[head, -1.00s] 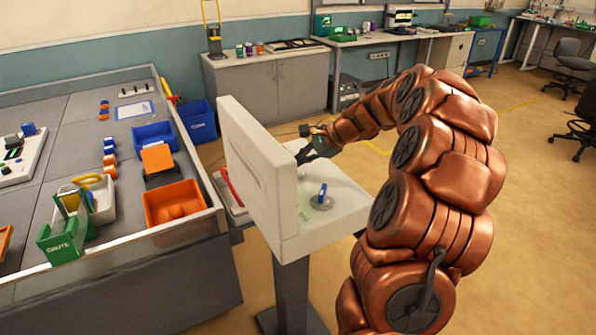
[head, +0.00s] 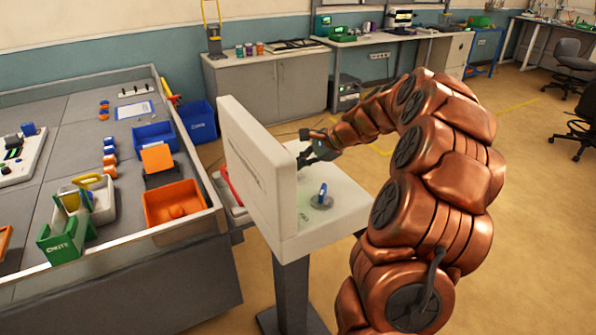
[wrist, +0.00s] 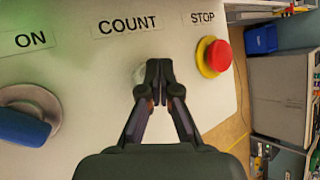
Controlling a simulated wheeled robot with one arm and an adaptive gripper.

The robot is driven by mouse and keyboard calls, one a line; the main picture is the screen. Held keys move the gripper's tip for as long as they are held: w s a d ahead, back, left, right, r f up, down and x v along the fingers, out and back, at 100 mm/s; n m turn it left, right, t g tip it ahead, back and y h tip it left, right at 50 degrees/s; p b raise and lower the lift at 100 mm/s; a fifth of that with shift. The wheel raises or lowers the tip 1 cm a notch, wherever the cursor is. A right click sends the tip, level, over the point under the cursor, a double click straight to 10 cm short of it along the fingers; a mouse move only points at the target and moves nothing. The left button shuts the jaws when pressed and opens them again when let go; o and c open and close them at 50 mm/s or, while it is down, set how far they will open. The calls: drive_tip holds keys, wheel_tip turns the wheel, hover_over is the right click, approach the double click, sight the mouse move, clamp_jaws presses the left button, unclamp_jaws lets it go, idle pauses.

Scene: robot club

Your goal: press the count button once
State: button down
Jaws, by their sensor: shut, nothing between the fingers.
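The count button (wrist: 139,75) is a pale round shape under the COUNT label (wrist: 127,25) in the wrist view, mostly hidden behind my fingertips. My gripper (wrist: 158,68) is shut and empty, with its tips over the button. I cannot tell whether they touch it. In the head view my gripper (head: 303,160) is low over the far part of the white console's panel (head: 340,195), and the button is hidden there.
A red stop button (wrist: 216,56) on a yellow collar is to the right of my fingertips. A blue switch knob (wrist: 24,127) by the ON label is to the left. The console's upright white board (head: 255,165) stands close to the gripper.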

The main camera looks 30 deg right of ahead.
sight(300, 171)
drive_tip(key=shift+f, duration=0.4)
idle(0.5)
drive_tip(key=shift+r, duration=0.1)
drive_tip(key=shift+r+p, duration=0.6)
drive_tip(key=shift+r, duration=0.25)
drive_tip(key=shift+r+p, duration=1.65)
drive_tip(key=shift+r, duration=0.85)
